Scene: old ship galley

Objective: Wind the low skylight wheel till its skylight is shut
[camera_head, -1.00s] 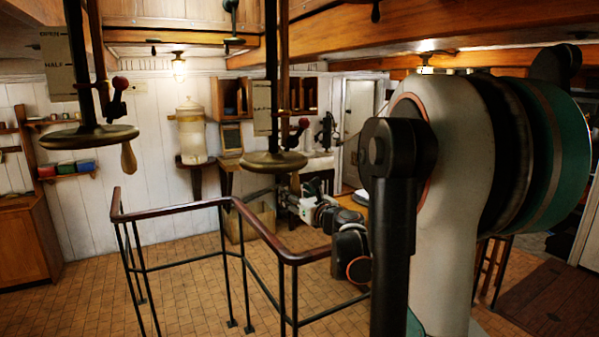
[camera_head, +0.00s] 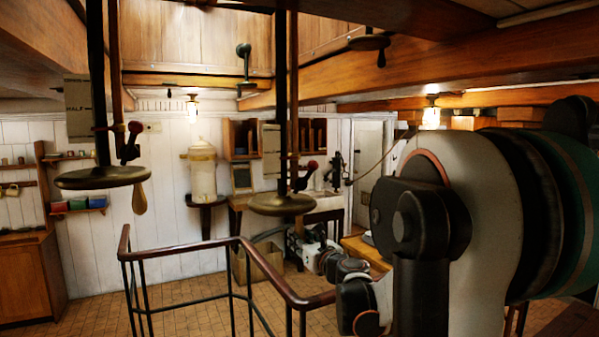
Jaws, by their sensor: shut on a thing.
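Two bronze wheels hang on dark upright shafts in the head view. The right wheel (camera_head: 281,204) sits lower in the picture than the left wheel (camera_head: 103,178). A pale wooden crank handle (camera_head: 139,198) hangs under the left wheel's rim. My gripper (camera_head: 299,232) is just under the right edge of the right wheel, shut on that wheel's handle. The handle is mostly hidden by the gripper and too small to show clearly. A marked plate (camera_head: 271,150) stands behind the right shaft; its pointer position cannot be read. Whether either skylight is open cannot be told.
A railing (camera_head: 190,246) with a dark wooden top runs in front of the wheels, close to my forearm. Low beams (camera_head: 480,75) cross overhead. Tiled floor (camera_head: 105,312) shows clear at the left.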

